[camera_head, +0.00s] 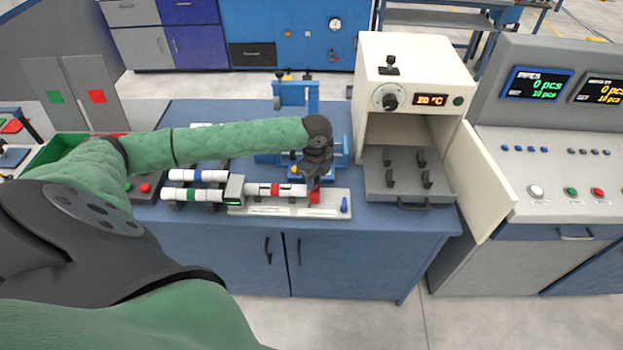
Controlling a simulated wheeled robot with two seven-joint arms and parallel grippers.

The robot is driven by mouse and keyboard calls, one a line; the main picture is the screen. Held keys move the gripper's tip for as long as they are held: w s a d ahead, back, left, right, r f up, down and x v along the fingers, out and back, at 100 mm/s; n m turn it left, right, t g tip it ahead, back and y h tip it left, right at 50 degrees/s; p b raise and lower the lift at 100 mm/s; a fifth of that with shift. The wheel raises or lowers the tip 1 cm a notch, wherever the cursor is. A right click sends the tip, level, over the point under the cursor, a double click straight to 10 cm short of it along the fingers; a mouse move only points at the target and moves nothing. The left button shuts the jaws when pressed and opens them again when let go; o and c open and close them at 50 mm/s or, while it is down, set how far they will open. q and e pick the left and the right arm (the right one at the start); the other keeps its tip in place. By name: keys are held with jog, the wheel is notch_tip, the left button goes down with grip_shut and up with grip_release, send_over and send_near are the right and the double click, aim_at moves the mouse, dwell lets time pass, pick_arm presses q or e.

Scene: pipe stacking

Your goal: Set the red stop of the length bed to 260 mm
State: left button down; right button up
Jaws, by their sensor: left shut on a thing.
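The length bed (284,210) is a pale flat bed near the front edge of the blue bench. A white pipe with a red band (265,189) lies along it, its left end at a grey block with a small green display (234,190). The red stop (315,196) stands on the bed near the pipe's right end. My left gripper (314,184) reaches down from above and is shut on the red stop, hiding its upper part. The scale marks are too small to read. My right gripper is not in view.
White pipes with blue (187,175) and green (190,195) bands lie on supports left of the bed. A blue fixture (296,95) stands behind. An open oven (411,75) with a pulled-out tray (440,190) stands to the right. A small blue part (345,204) sits at the bed's right end.

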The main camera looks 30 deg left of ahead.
pick_arm(q)
jog(key=w+d, duration=0.1)
jog(key=d, duration=0.2)
jog(key=w+d+p, duration=0.1)
jog(key=shift+w+d+r, duration=0.1)
jog(key=shift+w+d, duration=0.1)
jog(key=shift+w, duration=0.15)
jog(key=shift+w+d, duration=0.1)
jog(key=shift+d, duration=0.2)
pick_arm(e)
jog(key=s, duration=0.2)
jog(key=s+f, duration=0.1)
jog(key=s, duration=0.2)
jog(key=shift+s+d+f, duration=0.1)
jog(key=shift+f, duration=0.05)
